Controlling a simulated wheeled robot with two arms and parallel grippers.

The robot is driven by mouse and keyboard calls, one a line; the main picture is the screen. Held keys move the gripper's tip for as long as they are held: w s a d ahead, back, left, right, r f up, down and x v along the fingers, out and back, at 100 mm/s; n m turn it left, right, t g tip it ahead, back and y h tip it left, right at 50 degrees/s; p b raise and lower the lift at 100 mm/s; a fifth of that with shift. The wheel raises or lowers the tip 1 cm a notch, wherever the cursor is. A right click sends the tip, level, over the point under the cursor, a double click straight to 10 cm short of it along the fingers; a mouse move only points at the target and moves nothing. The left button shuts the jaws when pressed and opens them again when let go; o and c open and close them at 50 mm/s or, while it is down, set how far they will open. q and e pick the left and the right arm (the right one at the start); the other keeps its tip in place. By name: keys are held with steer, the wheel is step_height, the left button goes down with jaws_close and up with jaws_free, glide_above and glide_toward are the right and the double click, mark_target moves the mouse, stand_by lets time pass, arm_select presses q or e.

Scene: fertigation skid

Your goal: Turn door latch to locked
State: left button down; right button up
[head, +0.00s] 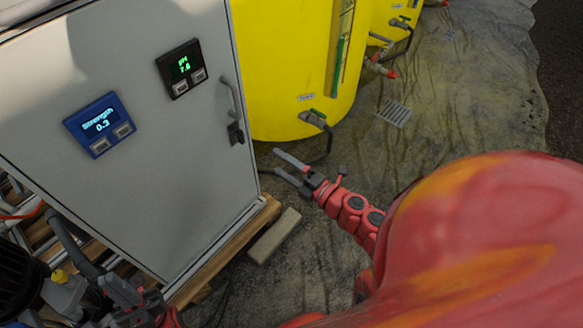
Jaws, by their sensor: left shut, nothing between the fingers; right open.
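The grey cabinet door (150,150) fills the left of the head view and looks closed. Its dark latch (235,134) sits near the door's right edge, below a grey bar handle (230,97). The latch is small, and I cannot tell its exact setting. My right gripper (283,168) is open and empty, with its fingers pointing left towards the door edge. It is apart from the latch, to its lower right in the picture. My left gripper (122,296) is shut and empty at the bottom left, in front of the cabinet's lower part and far from the latch.
A blue Strength display (99,124) and a black pH display (181,68) are on the door. A yellow tank (290,65) with a valve (314,119) stands right behind the cabinet. Pipes and a dark pump (20,280) crowd the lower left. A block (274,236) lies on the floor.

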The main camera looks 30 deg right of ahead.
steer(key=shift+v, duration=1.55)
steer(key=shift+a, duration=0.1)
